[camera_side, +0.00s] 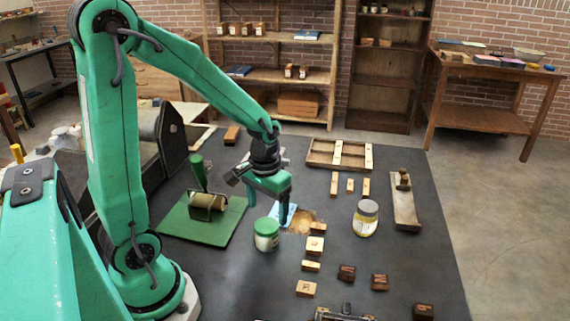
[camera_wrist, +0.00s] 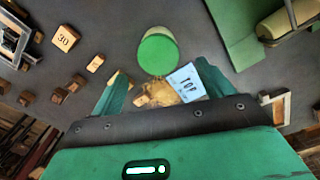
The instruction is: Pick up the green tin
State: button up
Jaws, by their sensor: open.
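The green tin (camera_side: 266,235) is a short round tin with a green lid and a pale body. It stands upright on the dark table in the side view. In the wrist view, the green tin (camera_wrist: 157,50) shows its lid just beyond my fingertips, near the middle. My gripper (camera_side: 268,198) is above and behind the tin, pointing down, apart from it. In the wrist view my gripper (camera_wrist: 161,70) has its two fingers spread wide with nothing held between them.
A green board with a roller (camera_side: 208,202) lies left of the tin. A blue-white card (camera_side: 283,214) and a brownish patch (camera_side: 301,222) lie behind it. A yellow-labelled jar (camera_side: 365,218) and several wooden blocks (camera_side: 315,245) stand to the right. Bare table lies in front.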

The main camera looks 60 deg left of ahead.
aim_at(268, 224)
jog(key=shift+f, duration=0.2)
jog(key=shift+f, duration=1.2)
jog(key=shift+s+d+f, duration=0.1)
jog(key=shift+s+f, duration=0.05)
jog(key=shift+f, duration=2.45)
jog(key=c, duration=1.2)
